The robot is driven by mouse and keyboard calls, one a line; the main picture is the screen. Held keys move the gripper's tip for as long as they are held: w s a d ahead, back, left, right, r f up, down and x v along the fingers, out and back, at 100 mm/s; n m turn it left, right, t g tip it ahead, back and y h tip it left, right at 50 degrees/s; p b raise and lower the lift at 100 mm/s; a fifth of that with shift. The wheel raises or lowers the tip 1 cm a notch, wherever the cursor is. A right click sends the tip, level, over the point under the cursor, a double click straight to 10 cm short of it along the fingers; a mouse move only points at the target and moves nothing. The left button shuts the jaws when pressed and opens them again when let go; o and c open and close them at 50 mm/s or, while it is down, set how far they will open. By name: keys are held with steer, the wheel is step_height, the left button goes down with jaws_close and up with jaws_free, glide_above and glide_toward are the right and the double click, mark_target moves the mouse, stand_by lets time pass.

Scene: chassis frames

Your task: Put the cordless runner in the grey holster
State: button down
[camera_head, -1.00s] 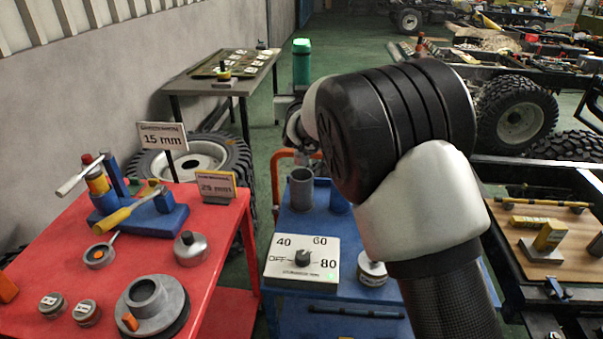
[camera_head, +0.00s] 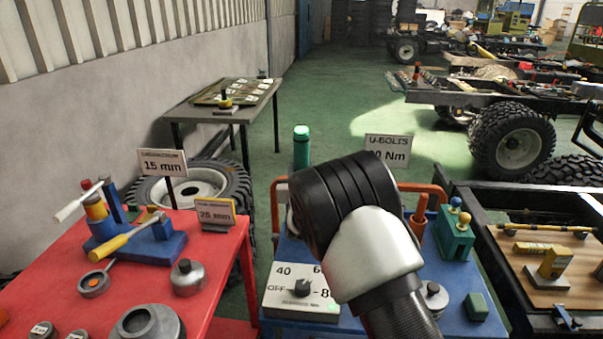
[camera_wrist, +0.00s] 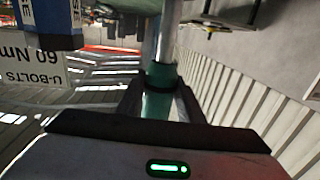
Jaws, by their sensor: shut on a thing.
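The cordless runner shows as a green upright cylinder (camera_head: 301,148) just behind my arm in the head view. In the wrist view my gripper (camera_wrist: 158,100) is shut on its green body (camera_wrist: 156,106), with a silver shaft beyond the fingers. My black and white arm link hides my gripper in the head view. The grey holster, a grey tube on the blue cart (camera_head: 375,325), is hidden behind my arm now. I cannot tell how the runner lines up with the holster.
A dial box (camera_head: 302,290) sits at the cart's front left. A green block with knobs (camera_head: 455,238) and an orange-handled tool (camera_head: 418,222) stand right of my arm. A sign reading U-BOLTS (camera_head: 388,150) stands behind. The red table (camera_head: 235,265) is left, holding several parts.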

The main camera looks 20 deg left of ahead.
steer(key=shift+f, duration=0.3)
steer(key=c, duration=1.2)
jaws_free()
steer(key=shift+f, duration=0.2)
